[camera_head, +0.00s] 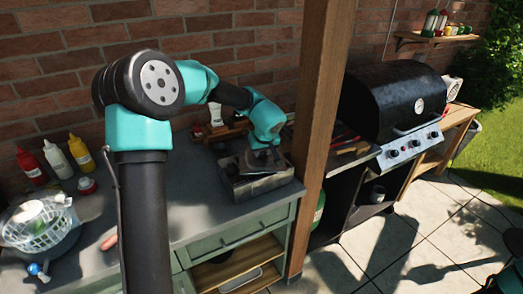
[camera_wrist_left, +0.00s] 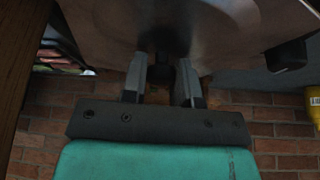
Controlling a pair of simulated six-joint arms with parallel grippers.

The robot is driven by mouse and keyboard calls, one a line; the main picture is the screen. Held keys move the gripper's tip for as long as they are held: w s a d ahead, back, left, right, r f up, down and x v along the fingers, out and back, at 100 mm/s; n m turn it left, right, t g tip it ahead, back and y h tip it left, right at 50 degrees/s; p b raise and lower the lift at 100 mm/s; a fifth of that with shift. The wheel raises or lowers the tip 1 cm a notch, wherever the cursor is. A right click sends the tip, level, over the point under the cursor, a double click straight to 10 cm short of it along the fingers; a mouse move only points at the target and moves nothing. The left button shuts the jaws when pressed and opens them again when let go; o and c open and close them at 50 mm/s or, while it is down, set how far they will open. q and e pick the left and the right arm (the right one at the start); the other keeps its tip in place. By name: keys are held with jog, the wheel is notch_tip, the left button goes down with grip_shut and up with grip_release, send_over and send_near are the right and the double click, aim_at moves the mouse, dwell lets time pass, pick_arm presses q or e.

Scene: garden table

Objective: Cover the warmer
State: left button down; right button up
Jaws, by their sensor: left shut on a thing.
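The warmer (camera_head: 256,187) is a grey metal box on the counter, near its right end beside the wooden post. My left gripper (camera_wrist_left: 162,80) is shut on the dark handle of a metal lid (camera_wrist_left: 150,22). In the head view the lid (camera_head: 262,160) is at the top of the warmer, partly hidden by my left wrist. I cannot tell whether the lid is resting fully on the rim or held just above it. My right gripper is not in view.
A wooden post (camera_head: 323,120) rises close to the warmer's right, with a black grill (camera_head: 390,100) beyond.

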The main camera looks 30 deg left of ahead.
pick_arm(q)
jog(key=shift+f, duration=0.6)
jog(key=c, duration=0.8)
grip_release()
jog(key=shift+r, duration=0.1)
jog(key=v, duration=1.7)
jog(key=shift+s+r, duration=0.1)
jog(key=shift+s, duration=0.05)
